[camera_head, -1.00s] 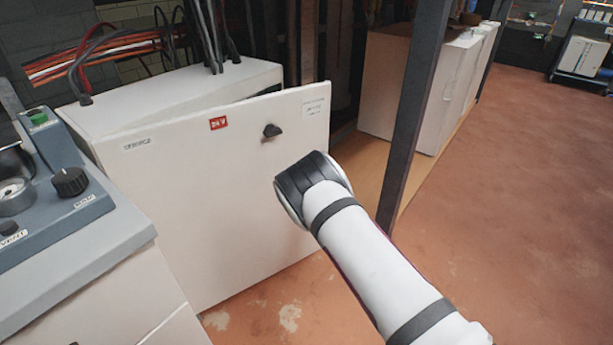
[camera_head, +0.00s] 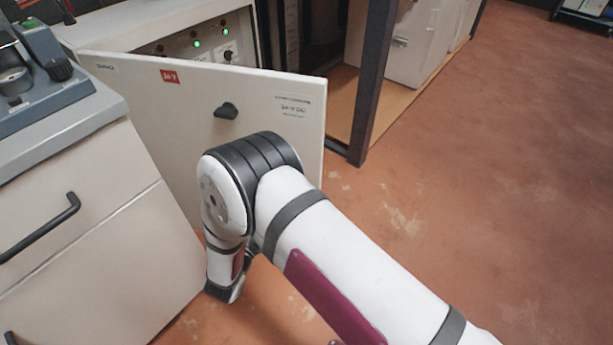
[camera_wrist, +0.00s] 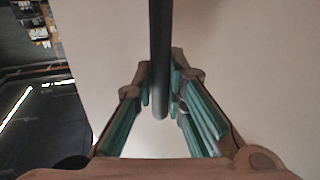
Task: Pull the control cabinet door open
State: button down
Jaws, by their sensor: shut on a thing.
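The control cabinet door (camera_head: 170,120) is a white panel with a red "24 V" label and a black knob (camera_head: 226,111). It stands partly open, with a wide gap at the top showing the cabinet (camera_head: 135,32) interior. In the wrist view my gripper (camera_wrist: 160,100) has its teal-padded fingers on both sides of a dark upright handle bar (camera_wrist: 160,50), shut on it. A pale panel (camera_wrist: 245,60) lies behind the bar. In the head view my arm covers the door's lower right part, and my gripper and the held bar cannot be made out.
A white drawer unit (camera_head: 80,220) with black handles and a grey control box (camera_head: 45,85) stands close on the left. A dark post (camera_head: 374,85) rises beyond the door's right edge. Open floor (camera_head: 480,180) lies to the right.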

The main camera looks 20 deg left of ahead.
jog(key=s, duration=0.7)
jog(key=shift+a+p, duration=0.15)
jog(key=shift+p, duration=0.15)
jog(key=c, duration=1.6)
grip_release()
jog(key=s, duration=1.2)
